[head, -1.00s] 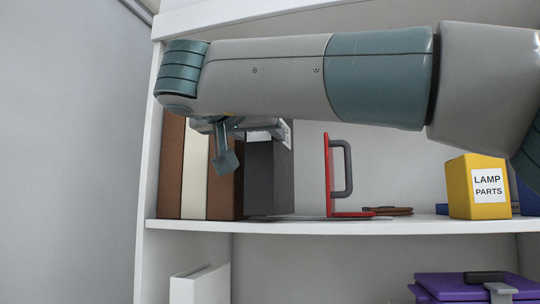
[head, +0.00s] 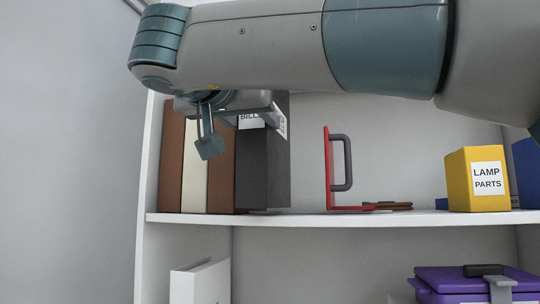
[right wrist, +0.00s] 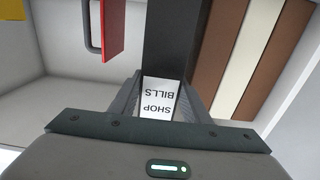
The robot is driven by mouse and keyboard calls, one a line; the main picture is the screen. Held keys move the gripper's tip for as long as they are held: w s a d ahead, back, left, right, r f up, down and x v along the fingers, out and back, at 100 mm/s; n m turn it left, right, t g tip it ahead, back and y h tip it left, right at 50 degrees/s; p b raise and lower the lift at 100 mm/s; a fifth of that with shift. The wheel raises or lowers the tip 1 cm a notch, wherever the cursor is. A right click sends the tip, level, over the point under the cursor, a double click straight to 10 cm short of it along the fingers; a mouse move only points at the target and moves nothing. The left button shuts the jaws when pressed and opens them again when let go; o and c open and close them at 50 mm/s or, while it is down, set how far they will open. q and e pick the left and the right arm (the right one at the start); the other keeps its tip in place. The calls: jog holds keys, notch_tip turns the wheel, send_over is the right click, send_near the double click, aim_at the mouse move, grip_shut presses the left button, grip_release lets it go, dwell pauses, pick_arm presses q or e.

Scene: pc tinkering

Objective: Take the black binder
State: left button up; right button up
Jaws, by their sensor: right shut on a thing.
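The black binder (head: 262,170) is upright at the right end of the row of binders on the upper shelf. Its white label reads SHOP BILLS in the right wrist view, where the dark binder (right wrist: 176,42) runs away from the camera. My right gripper (head: 243,130) is at the upper part of the binder. It is shut on it, with one finger on each side of the label, as the right wrist view of the gripper (right wrist: 164,92) shows. Whether the binder's base touches the shelf is hard to tell. My left gripper is not in view.
Brown and cream binders (head: 196,175) stand directly left of the black one. To its right are a red bookend (head: 328,170) with a grey handle, a flat brown item (head: 388,206) and a yellow LAMP PARTS box (head: 476,180). The shelf (head: 300,219) between binder and bookend is clear.

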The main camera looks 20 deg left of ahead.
jog(key=shift+s+b, duration=0.35)
jog(key=shift+s, duration=1.75)
jog(key=s, duration=1.6)
jog(key=shift+a, duration=0.3)
jog(key=shift+w, duration=0.2)
jog(key=w, duration=0.7)
jog(key=shift+w+d+b, duration=0.15)
jog(key=shift+w+b, duration=0.05)
jog(key=shift+b, duration=0.1)
jog(key=shift+s, duration=0.15)
